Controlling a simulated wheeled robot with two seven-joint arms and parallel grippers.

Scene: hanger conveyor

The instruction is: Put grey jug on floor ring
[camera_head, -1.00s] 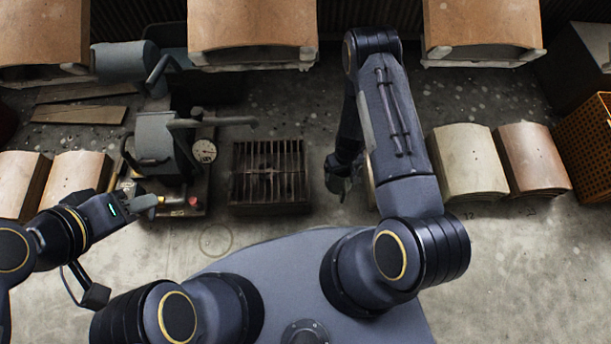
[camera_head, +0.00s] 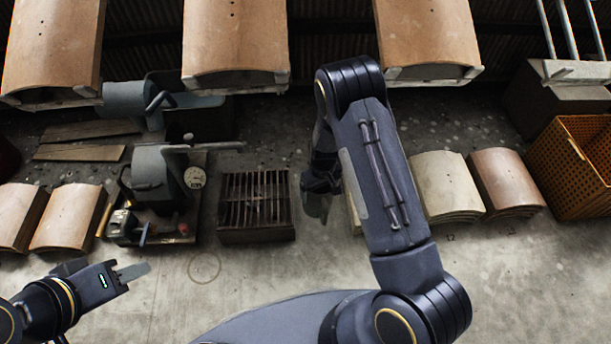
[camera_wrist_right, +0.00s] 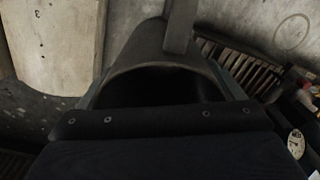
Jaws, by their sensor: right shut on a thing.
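The grey jug (camera_wrist_right: 150,48) fills the middle of the right wrist view, its wide dark mouth towards the camera and a straight bar, perhaps its handle, along its top. My right gripper (camera_head: 319,190) is shut on the jug; in the head view, only a small grey part of what it holds shows below the hand. The floor ring (camera_head: 204,267) is a faint thin circle on the bare concrete, left of and nearer than the jug. It also shows in the right wrist view (camera_wrist_right: 293,33). My left gripper (camera_head: 131,272) is left of the ring, and its jaw gap is unclear.
A slatted grate (camera_head: 256,205) lies between the right gripper and a machine with a dial (camera_head: 160,185). Curved tile stacks (camera_head: 447,185) stand right of my right arm. Large tiles (camera_head: 235,45) hang along the back. An orange crate (camera_head: 575,165) stands far right. Floor around the ring is clear.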

